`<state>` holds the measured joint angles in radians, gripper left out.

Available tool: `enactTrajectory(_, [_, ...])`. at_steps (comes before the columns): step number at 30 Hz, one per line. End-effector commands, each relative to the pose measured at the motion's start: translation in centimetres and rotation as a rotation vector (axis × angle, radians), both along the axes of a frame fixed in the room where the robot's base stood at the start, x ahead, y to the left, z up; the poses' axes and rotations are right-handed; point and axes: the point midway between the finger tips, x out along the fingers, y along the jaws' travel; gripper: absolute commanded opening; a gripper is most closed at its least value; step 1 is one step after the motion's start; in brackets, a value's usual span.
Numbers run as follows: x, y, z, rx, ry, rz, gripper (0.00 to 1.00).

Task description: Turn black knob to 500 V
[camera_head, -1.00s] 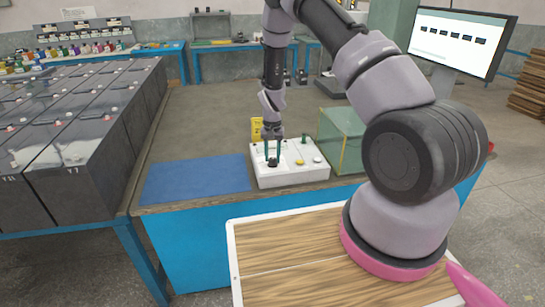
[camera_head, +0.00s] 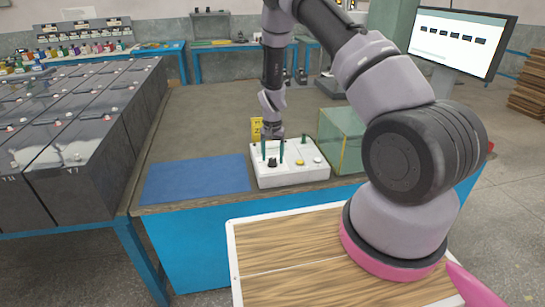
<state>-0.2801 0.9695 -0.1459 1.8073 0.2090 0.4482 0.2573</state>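The black knob (camera_head: 272,162) sits on the left part of the top of a white device box (camera_head: 292,181), which stands on the workbench. My gripper (camera_head: 272,158) points down over the box, with its two green fingers apart on either side of the knob. A clear gap shows between each finger and the knob, so it is open and holds nothing. The knob's pointer and the voltage marks are too small to read. A yellow button (camera_head: 299,162), a white round part (camera_head: 317,160) and a dark green part (camera_head: 303,141) are also on the box top.
A blue mat (camera_head: 196,180) lies left of the box. A clear greenish case (camera_head: 341,140) stands close on its right. A yellow item (camera_head: 257,129) stands behind it. Large black batteries (camera_head: 88,150) fill the left table. The bench top behind the mat is bare.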

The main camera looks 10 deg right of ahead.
Motion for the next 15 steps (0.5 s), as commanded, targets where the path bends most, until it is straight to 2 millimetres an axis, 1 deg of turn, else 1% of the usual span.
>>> enactTrajectory(5, [0.0,0.0,0.1,0.0,0.0,0.001,0.72])
enactTrajectory(8, [0.0,0.1,0.8,0.0,-0.001,0.001,0.72])
enactTrajectory(11, [0.1,0.1,2.3,0.0,-0.004,0.003,0.72])
enactTrajectory(15, [0.1,0.1,5.2,0.001,-0.004,0.002,0.72])
